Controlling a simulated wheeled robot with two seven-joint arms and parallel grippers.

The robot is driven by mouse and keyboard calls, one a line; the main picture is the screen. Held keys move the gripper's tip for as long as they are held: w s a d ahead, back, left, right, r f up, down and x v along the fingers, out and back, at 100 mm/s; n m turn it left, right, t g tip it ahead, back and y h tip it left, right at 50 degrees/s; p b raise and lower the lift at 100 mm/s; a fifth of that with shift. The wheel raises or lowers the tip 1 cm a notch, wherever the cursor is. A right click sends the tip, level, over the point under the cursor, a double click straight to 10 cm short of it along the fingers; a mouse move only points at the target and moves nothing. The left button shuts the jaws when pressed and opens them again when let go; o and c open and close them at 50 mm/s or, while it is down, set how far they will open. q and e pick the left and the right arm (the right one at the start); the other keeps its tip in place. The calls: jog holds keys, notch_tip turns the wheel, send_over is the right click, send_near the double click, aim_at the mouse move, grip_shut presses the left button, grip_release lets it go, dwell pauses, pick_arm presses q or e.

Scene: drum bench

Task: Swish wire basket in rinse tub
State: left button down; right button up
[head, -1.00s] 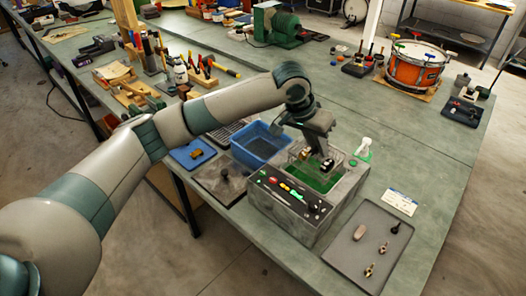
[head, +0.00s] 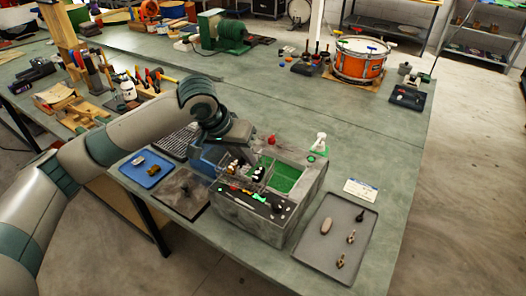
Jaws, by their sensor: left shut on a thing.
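My left gripper (head: 245,169) is shut on the wire basket (head: 247,179), whose thin wires are hard to make out. The basket hangs at the left side of the grey cleaning tank, near the blue rinse tub (head: 205,158). The tub is mostly hidden behind my gripper and wrist, so I cannot tell whether the basket overlaps its rim. My right gripper is not in view.
The grey cleaning tank (head: 300,205) holds green liquid (head: 285,178) and has a control panel in front. A blue tray (head: 146,168) and a dark mat (head: 182,193) lie left. A grey tray (head: 336,237) with small parts lies right. An orange drum (head: 359,60) stands at the back.

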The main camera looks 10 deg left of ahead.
pick_arm(q)
jog(key=s+a+n, duration=0.1)
jog(key=s+a, duration=0.5)
jog(key=s, duration=0.1)
jog(key=shift+r+n+t+y+b, duration=0.3)
jog(key=shift+r+n+y, duration=0.05)
jog(key=shift+n+y, duration=0.05)
jog(key=shift+w+a, duration=0.1)
